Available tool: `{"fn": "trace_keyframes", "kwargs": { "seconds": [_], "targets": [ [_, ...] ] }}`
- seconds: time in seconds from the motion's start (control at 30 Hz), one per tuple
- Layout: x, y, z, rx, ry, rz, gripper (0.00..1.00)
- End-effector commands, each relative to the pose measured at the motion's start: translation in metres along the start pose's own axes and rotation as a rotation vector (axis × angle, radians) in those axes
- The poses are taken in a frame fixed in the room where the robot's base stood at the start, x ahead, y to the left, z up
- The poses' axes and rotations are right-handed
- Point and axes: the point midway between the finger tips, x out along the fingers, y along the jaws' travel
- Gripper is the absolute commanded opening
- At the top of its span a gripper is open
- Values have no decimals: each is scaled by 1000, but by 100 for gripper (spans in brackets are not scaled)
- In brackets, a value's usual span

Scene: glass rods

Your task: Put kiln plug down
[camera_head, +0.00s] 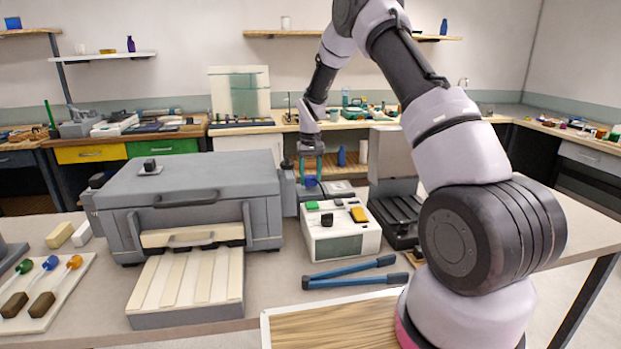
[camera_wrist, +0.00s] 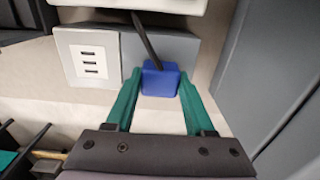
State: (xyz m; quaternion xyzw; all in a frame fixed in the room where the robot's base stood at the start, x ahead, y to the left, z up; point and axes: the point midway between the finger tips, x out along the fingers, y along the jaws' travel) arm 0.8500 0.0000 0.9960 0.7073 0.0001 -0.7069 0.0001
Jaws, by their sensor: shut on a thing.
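The kiln plug is a small blue block (camera_wrist: 160,80) between the teal fingertips of my gripper (camera_wrist: 160,88) in the wrist view. A dark cable or rod runs up from it. In the head view the blue plug (camera_head: 311,182) shows below my gripper (camera_head: 311,172), which points down behind the white control box (camera_head: 340,232) and right of the grey kiln (camera_head: 205,185). My gripper is shut on the plug. A white socket panel with three slots (camera_wrist: 90,50) lies left of the plug, beside a grey pad (camera_wrist: 188,52). I cannot tell whether the plug touches the surface.
Blue-handled tongs (camera_head: 350,273) lie in front of the control box. A dark grey machine (camera_head: 397,205) stands right of it. A board with tipped rods (camera_head: 45,292) is at the left. A wooden-topped tray (camera_head: 335,322) sits at the front. Dark grey walls flank the wrist view's right.

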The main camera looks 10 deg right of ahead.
Motion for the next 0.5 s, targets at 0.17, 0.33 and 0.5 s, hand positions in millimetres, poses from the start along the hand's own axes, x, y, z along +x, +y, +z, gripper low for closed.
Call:
{"fn": "trace_keyframes", "kwargs": {
  "seconds": [0.17,0.33,0.5],
  "targets": [
    [4,0,0,0,-1,0,0],
    [10,0,0,0,-1,0,0],
    [12,0,0,0,-1,0,0]
  ]
}}
